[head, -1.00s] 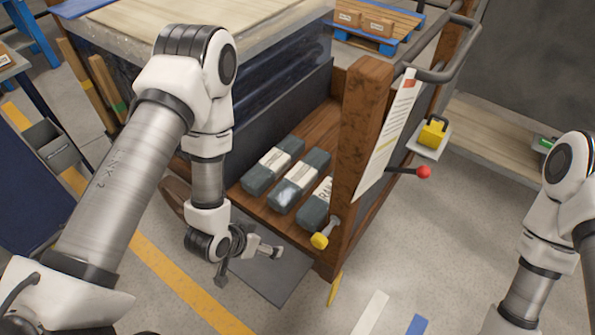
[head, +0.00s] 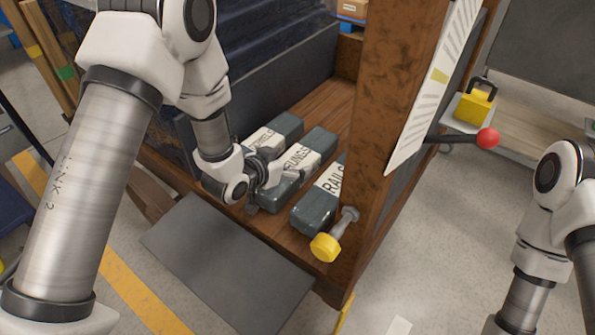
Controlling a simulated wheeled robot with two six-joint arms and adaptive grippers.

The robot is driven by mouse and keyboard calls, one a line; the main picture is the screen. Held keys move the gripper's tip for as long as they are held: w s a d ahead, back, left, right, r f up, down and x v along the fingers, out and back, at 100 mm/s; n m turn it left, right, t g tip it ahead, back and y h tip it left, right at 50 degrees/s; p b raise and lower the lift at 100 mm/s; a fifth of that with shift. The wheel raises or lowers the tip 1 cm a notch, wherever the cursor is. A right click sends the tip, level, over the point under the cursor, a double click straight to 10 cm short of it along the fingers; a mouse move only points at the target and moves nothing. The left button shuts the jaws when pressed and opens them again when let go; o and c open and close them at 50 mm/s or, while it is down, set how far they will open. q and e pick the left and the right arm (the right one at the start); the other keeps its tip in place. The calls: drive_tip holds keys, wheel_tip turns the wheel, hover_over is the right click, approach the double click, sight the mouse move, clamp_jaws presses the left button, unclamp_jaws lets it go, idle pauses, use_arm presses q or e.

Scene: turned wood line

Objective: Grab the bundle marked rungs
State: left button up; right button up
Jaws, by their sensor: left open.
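Three dark grey bundles with white paper bands lie side by side on the wooden deck of a cart. The middle one is the bundle marked RUNGS (head: 319,143). My left gripper (head: 276,190) is open at the near end of this bundle, with its fingers over and beside that end and hiding part of it. I cannot tell whether they touch it. The bundle marked RAILS (head: 318,208) lies to its right, partly behind a wooden post. Another bundle (head: 283,127) lies to its left, its label partly covered. My right gripper is out of the picture.
The thick wooden post (head: 385,110) stands right of the bundles, with a yellow-ended knob (head: 326,247) low on it. A red-tipped lever (head: 487,138) sticks out to the right. A dark flat plate (head: 225,262) lies before the deck.

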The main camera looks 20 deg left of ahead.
sight(316, 147)
use_arm(q)
drive_tip(key=x, duration=0.2)
drive_tip(key=shift+w+f, duration=0.15)
drive_tip(key=shift+f, duration=0.15)
drive_tip(key=shift+r, duration=0.15)
drive_tip(key=c, duration=1.6)
